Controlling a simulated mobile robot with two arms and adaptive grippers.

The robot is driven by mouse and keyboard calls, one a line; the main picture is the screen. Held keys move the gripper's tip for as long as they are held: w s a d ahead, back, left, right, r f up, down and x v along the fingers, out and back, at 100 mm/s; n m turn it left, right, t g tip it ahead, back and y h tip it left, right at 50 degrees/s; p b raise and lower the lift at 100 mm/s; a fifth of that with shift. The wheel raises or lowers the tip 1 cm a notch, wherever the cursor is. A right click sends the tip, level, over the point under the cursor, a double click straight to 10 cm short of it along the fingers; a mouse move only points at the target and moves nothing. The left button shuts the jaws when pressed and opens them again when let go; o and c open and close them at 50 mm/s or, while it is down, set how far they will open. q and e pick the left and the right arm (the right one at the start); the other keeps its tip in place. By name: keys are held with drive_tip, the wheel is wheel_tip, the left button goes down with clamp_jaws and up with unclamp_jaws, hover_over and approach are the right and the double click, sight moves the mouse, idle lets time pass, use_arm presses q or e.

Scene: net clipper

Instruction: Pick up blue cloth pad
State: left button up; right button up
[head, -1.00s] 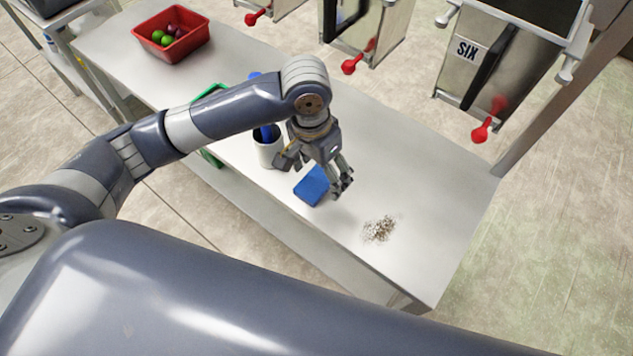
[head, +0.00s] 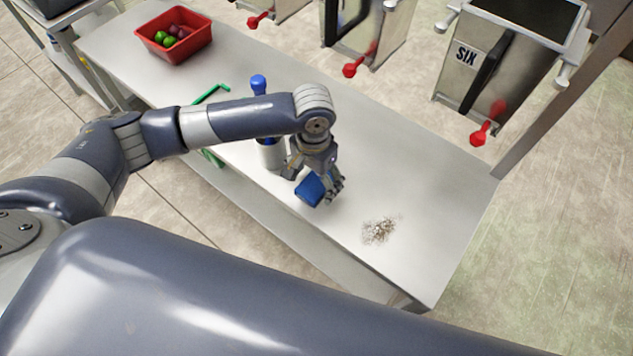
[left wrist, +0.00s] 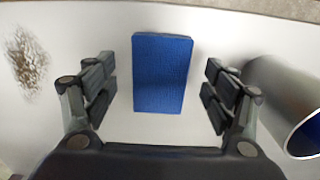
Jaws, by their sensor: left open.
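The blue cloth pad (head: 310,190) lies on the metal table (head: 400,180), under my left gripper (head: 318,183) in the head view, which partly covers it. In the left wrist view the pad (left wrist: 162,73) lies between the two open fingers of the left gripper (left wrist: 160,92), with a gap on each side. The fingers do not touch the pad there. My right gripper is not in view.
A pile of crumbs (head: 379,230) lies to the right. A red bin (head: 174,38) with produce stands far left.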

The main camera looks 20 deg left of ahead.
use_arm(q)
drive_tip(key=shift+f, duration=0.9)
drive_tip(key=c, duration=1.1)
drive_tip(key=shift+o, duration=0.2)
drive_tip(key=shift+r, duration=0.15)
drive_tip(key=shift+r, duration=0.6)
drive_tip(key=shift+s+r+b, duration=0.25)
drive_tip(key=shift+r+b, duration=0.15)
drive_tip(key=shift+r, duration=0.65)
drive_tip(key=s+r+b, duration=0.2)
drive_tip(key=s, duration=1.4)
drive_tip(key=w+a+r+n, duration=0.4)
drive_tip(key=w+a+r, duration=0.1)
drive_tip(key=w+r, duration=0.4)
wheel_tip(320, 180, up, 2)
drive_tip(key=shift+w+a+r, duration=0.1)
drive_tip(key=shift+w+a, duration=0.05)
drive_tip(key=shift+w, duration=0.05)
